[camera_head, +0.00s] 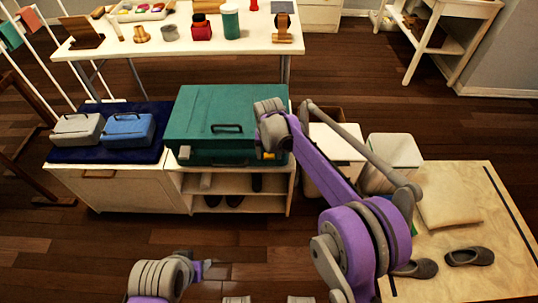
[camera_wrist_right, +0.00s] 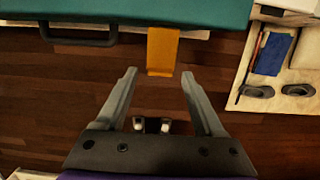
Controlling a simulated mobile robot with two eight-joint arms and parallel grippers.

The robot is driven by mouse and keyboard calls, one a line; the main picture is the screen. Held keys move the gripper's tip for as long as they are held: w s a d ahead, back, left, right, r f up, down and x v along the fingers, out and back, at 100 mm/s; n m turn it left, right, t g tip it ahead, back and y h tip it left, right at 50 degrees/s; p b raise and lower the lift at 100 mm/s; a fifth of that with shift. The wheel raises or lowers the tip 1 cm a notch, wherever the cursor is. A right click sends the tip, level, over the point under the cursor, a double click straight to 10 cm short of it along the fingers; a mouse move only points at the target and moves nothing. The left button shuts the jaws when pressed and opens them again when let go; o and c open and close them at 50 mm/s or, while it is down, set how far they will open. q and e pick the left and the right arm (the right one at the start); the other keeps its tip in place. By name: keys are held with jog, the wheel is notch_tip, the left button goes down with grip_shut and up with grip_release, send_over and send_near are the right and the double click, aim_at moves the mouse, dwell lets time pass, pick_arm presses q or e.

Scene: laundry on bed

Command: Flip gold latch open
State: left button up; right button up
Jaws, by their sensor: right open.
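The gold latch (camera_wrist_right: 163,48) hangs from the front edge of a teal case (camera_head: 228,108), right of the case's dark handle (camera_head: 227,128). The case lies closed on a low white cabinet. In the right wrist view, my right gripper (camera_wrist_right: 159,77) is open and empty, its two fingertips either side of the latch's lower end in the picture. In the head view the right arm hides much of the case's right front corner. My left gripper (camera_head: 206,268) is low in front, away from the case; its jaw state is unclear.
Grey (camera_head: 77,128) and blue (camera_head: 128,129) small cases sit on a dark blue cloth left of the teal case. Shoes stand on the cabinet (camera_head: 115,187) shelf below. A pale platform (camera_head: 490,215) with slippers is on the right. A white table (camera_head: 180,45) stands behind.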

pick_arm(q)
jog(key=p+v, duration=0.2)
jog(key=shift+w+r, duration=0.15)
jog(key=shift+r, duration=0.25)
pick_arm(e)
notch_tip(320, 180, up, 10)
jog(key=s, duration=0.1)
jog(key=shift+s+f, duration=0.25)
jog(key=shift+s, duration=0.05)
